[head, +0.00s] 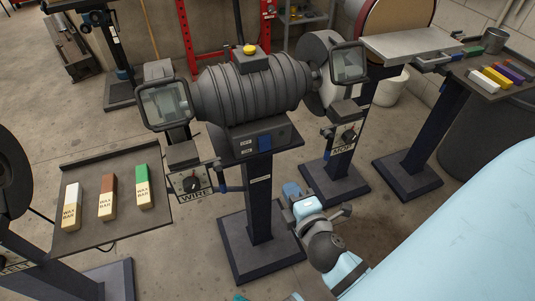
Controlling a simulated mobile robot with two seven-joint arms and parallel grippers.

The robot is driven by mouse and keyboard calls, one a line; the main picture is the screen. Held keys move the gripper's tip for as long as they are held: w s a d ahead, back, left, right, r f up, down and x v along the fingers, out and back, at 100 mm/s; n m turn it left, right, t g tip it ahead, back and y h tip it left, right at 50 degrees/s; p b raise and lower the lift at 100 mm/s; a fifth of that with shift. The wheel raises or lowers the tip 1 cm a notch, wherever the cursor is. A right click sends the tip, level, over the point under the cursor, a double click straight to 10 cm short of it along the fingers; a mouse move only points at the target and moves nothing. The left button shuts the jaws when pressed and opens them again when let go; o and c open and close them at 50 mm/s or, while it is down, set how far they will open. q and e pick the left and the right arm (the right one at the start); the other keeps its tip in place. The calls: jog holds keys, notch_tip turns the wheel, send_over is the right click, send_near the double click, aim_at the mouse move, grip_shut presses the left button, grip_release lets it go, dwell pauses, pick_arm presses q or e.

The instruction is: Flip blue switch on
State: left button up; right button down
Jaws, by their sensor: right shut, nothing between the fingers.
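A dark grey bench grinder or polisher (245,92) stands on a pedestal in the middle of the head view. A small blue part that looks like the blue switch (265,143) is on the front of its base box (245,137). I cannot tell its on or off position. My right gripper (291,190) is shut and empty, in front of the pedestal and below and right of the blue part in the picture. It appears apart from the blue part. My left gripper is not in view.
Control boxes with dials hang left (190,182) and right (346,135) of the machine, labelled WIRE and MOP. A tray (90,228) with wax bars is at left. A yellow button (249,49) tops the machine. A sander table (410,43) is at upper right.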

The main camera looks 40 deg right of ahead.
aim_at(266, 149)
jog(key=shift+w, duration=0.15)
jog(key=p+x, duration=0.1)
jog(key=x, duration=1.3)
jog(key=shift+f, duration=0.1)
